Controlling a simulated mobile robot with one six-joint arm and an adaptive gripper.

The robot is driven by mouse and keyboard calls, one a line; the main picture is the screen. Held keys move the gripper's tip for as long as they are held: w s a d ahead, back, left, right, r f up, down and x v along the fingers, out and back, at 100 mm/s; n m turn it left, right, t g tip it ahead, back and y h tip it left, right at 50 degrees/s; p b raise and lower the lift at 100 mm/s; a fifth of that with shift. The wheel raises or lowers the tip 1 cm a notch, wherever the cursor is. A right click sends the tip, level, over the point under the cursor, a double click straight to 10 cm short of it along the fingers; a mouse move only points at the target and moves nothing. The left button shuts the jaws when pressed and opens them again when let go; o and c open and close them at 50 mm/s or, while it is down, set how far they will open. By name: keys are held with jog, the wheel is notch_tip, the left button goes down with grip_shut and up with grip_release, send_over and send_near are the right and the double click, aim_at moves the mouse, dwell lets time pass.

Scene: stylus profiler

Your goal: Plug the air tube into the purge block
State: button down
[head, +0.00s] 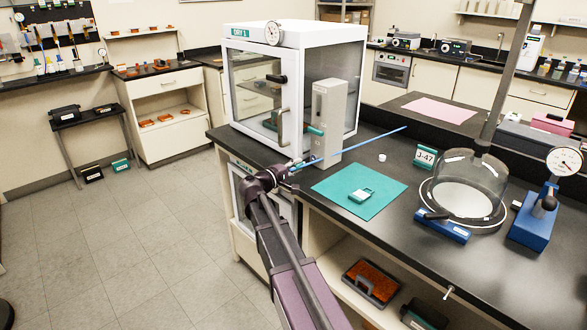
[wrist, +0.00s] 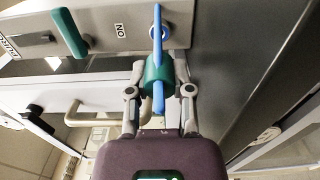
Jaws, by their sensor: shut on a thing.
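My gripper (wrist: 160,82) is shut on the green collar (wrist: 154,74) of the blue air tube (wrist: 157,48). In the head view my gripper (head: 290,178) is at the bench's front edge, beside the purge block's lower part, and the tube (head: 375,138) slants up to the right past the block. The purge block (head: 330,100) is a tall grey block in front of the cabinet. In the wrist view its grey face (wrist: 195,32) carries a green lever (wrist: 70,33), an ON label and a round port (wrist: 165,31). The tube overlaps the port; I cannot tell whether it is inserted.
The white glass-fronted cabinet (head: 300,60) stands behind and beside the block, with a door handle (head: 283,127) close to my gripper. A teal mat (head: 335,193) with a small green item lies to the right. A glass dome (head: 466,183) and blue gauge stand (head: 533,220) are farther right.

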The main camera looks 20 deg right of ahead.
jog(key=shift+x, duration=1.6)
jog(key=shift+x, duration=1.4)
dwell(0.4)
jog(key=shift+c, duration=2.2)
grip_release()
jog(key=shift+c, duration=0.4)
jog(key=shift+a, duration=0.1)
jog(key=shift+v, duration=3.45)
jog(key=shift+a, duration=0.1)
